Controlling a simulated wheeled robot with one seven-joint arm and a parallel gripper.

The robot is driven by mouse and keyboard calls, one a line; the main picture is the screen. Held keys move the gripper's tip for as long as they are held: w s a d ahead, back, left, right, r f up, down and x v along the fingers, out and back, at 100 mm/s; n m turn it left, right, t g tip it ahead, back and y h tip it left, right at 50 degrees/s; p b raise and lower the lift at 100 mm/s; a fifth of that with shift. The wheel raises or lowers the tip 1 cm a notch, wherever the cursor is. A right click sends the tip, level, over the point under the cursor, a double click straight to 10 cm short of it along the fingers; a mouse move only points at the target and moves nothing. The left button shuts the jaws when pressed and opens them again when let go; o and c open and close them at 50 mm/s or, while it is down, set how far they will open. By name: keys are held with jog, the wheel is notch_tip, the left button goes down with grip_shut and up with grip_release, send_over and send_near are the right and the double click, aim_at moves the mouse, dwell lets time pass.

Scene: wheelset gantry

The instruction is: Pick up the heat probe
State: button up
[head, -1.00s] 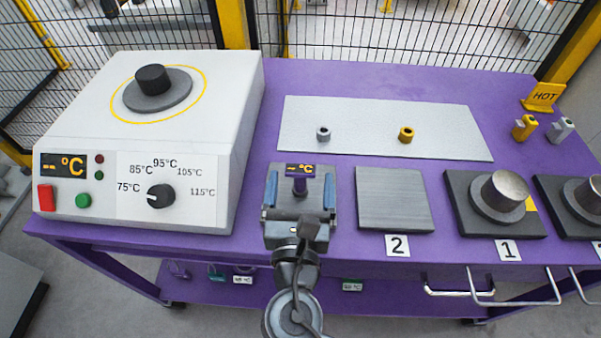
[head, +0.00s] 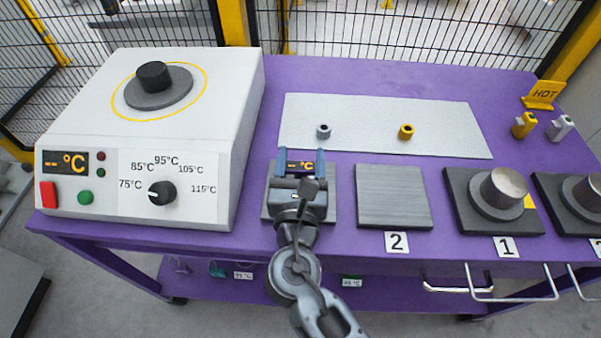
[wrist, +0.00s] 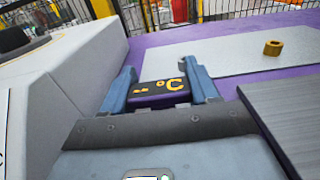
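The heat probe (head: 300,167) has a dark purple head with an orange "-- °C" display. It stands near the back edge of a grey pad (head: 326,205) on the purple table, left of the pad marked 2. My gripper (head: 302,157) has its two blue-grey fingers on either side of the probe head. In the wrist view the probe head (wrist: 158,92) fills the gap between the fingers of my gripper (wrist: 163,75), which look closed against its sides. The probe's lower part is hidden behind the gripper body.
A white heater box (head: 215,110) stands close on the left. A light grey plate (head: 365,130) with a grey ring (head: 323,131) and a yellow ring (head: 406,131) lies behind. Pad 2 (head: 394,195) is bare; pad 1 (head: 465,215) to its right holds a metal cylinder (head: 503,187).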

jog(key=shift+f, duration=0.1)
jog(key=c, duration=0.6)
